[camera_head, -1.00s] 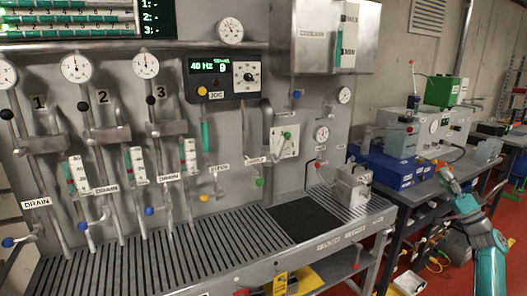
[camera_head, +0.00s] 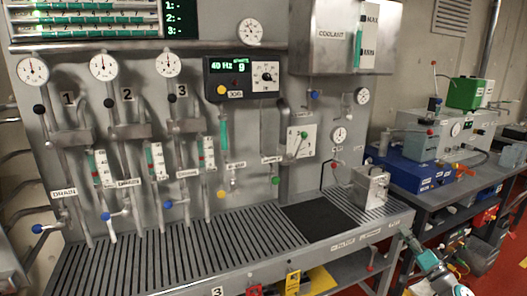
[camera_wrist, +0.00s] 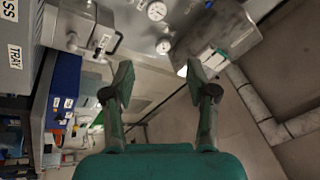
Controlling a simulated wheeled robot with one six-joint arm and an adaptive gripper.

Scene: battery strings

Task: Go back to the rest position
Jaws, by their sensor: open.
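My gripper (camera_wrist: 160,83) is open in the wrist view, with nothing between its two dark green fingers. Beyond the fingers are the steel panel, the coolant box (camera_wrist: 222,38) and the grey wall. In the head view part of my arm (camera_head: 433,266) shows at the bottom right, in front of the bench's right end. It is cut by the frame edge, and the finger opening cannot be made out there.
The steel bench (camera_head: 130,262) with its slotted top runs along the panel. A small metal block device (camera_head: 370,187) stands at its right end. Red floor shows at the lower right.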

